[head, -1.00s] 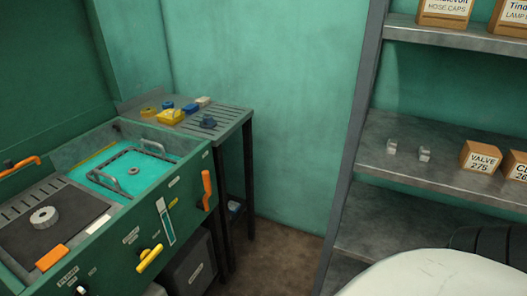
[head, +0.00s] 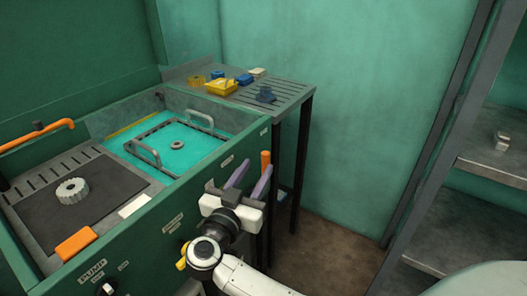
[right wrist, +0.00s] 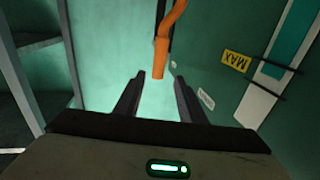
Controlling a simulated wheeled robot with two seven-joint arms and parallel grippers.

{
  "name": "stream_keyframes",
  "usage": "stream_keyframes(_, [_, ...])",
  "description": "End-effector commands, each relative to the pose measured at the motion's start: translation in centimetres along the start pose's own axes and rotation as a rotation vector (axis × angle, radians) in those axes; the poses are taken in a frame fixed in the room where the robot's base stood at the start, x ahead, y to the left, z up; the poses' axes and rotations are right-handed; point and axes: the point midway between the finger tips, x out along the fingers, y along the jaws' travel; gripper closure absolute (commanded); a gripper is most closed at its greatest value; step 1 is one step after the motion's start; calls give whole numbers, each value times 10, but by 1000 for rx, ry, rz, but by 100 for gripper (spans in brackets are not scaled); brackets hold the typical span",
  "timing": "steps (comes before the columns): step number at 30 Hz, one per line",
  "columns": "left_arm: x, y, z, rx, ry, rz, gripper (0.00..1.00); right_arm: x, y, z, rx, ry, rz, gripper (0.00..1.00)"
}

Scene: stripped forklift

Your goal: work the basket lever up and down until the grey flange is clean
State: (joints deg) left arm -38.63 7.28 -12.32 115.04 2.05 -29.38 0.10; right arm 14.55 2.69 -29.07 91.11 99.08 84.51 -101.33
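The orange basket lever (head: 265,160) is on the front of the green washer (head: 190,212), mostly hidden by my right gripper (head: 250,178). My right gripper is open, its two purple-grey fingers apart in front of the lever. In the right wrist view, the lever (right wrist: 160,58) hangs ahead of the gap between the fingers (right wrist: 157,95), with nothing gripped. The wire basket (head: 146,152) sits in the teal liquid, with a small grey ring-shaped flange (head: 177,146) in it. Its cleanness is too small to tell. My left gripper is not in view.
A grey toothed part (head: 72,191) and an orange block (head: 76,243) lie on the left worktop. A slatted side table (head: 285,92) holds a yellow tray (head: 221,87) and small blue parts. Metal shelving (head: 492,165) stands at right; floor between is clear.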

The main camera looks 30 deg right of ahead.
Motion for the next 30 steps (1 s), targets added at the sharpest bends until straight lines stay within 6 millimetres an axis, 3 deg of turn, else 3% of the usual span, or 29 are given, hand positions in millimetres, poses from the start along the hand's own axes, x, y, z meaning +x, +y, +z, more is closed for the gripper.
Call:
stream_keyframes(5, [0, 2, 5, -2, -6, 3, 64, 14, 2, 5, -28, -28, 27, 64])
stream_keyframes(18, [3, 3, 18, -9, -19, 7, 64, 89, 4, 7, -25, -26, 25, 64])
stream_keyframes(24, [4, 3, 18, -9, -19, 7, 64, 102, 4, 7, -23, -29, 24, 64])
stream_keyframes(30, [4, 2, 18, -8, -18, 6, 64, 104, 5, 7, -23, -29, 24, 64])
